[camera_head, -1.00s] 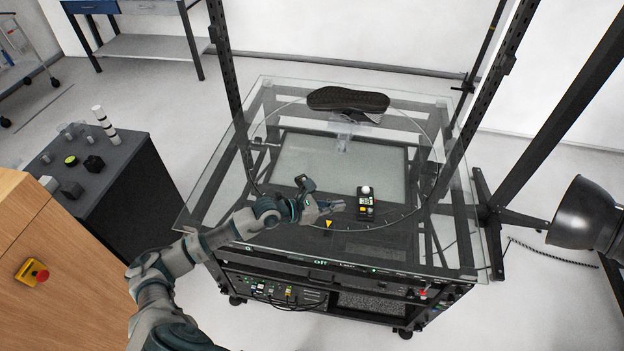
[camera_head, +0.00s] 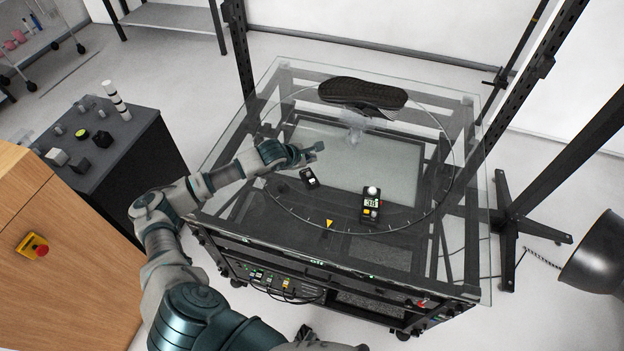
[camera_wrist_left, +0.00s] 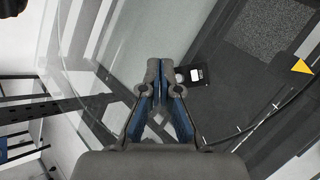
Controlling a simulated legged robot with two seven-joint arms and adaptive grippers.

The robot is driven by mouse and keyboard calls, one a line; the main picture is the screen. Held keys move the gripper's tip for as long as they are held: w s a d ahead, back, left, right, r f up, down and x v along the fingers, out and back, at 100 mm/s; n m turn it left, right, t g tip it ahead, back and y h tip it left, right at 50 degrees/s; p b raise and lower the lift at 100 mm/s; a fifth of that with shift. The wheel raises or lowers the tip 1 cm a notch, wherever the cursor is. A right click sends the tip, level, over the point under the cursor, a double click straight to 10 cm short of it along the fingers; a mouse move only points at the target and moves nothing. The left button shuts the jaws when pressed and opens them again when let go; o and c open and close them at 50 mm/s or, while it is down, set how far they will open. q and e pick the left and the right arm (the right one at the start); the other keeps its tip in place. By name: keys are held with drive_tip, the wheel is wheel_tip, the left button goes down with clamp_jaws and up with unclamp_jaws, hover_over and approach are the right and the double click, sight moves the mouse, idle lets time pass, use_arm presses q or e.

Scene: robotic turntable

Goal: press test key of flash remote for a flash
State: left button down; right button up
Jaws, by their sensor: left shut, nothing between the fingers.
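The small black flash remote (camera_head: 310,178), with a white patch on its face, lies on the round glass turntable (camera_head: 270,203). In the left wrist view a small black device (camera_wrist_left: 190,77) with a white label, which looks like the remote, lies just beyond and right of my fingertips. My left gripper (camera_head: 318,149) is shut and empty, above the glass and farther back than the remote. In the left wrist view its fingertips (camera_wrist_left: 160,68) meet and appear apart from the device. The test key is too small to make out. My right gripper is not in view.
A light meter (camera_head: 371,205) with a white dome stands right of the remote. A dark shoe (camera_head: 362,94) sits on a clear stand at the back. Upright posts (camera_head: 238,50) and a black lamp (camera_head: 597,255) flank the table. A yellow marker (camera_head: 329,223) is near the front.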

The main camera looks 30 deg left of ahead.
use_arm(q)
drive_tip(key=f, duration=0.1)
drive_tip(key=b, duration=0.2)
hover_over(311, 181)
wheel_tip(311, 181, down, 5)
drive_tip(key=shift+r, duration=0.15)
wheel_tip(311, 181, down, 3)
drive_tip(key=shift+r+b, duration=0.2)
drive_tip(key=shift+b, duration=0.95)
drive_tip(key=shift+f, duration=0.25)
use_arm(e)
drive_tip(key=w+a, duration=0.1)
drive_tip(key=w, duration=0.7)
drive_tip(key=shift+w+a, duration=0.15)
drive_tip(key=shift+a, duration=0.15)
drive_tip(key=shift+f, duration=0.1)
use_arm(q)
drive_tip(key=shift+f+b, duration=0.1)
drive_tip(key=shift+b, duration=0.25)
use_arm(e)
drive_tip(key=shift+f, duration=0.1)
use_arm(q)
drive_tip(key=shift+f+b, duration=0.25)
drive_tip(key=shift+b, duration=0.15)
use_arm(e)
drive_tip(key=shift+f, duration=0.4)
